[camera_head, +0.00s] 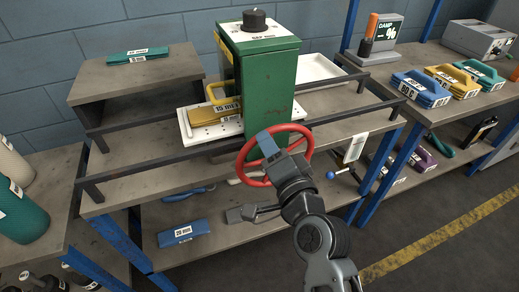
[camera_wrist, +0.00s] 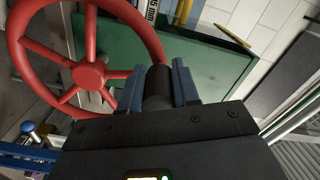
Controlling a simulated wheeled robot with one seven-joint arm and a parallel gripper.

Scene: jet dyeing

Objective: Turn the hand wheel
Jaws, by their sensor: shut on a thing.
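The red spoked hand wheel (camera_head: 241,165) is at the front of a green press (camera_head: 268,85), above the bench's front edge. My gripper (camera_head: 266,143) reaches it from the front right, over the wheel's face. In the wrist view the wheel's hub (camera_wrist: 90,75) and several spokes show at the left. There my gripper's blue fingers (camera_wrist: 157,88) are shut on a dark cylindrical handle (camera_wrist: 158,82) near the wheel's rim. The handle's lower part is hidden by my gripper. Part of the wheel is hidden behind my wrist in the head view.
Dark rails (camera_head: 130,161) run along both sides of the press. A blue-knobbed lever (camera_head: 331,175) is right of the wheel. Blue and yellow blocks (camera_head: 421,88) (camera_head: 454,81) lie on the right bench.

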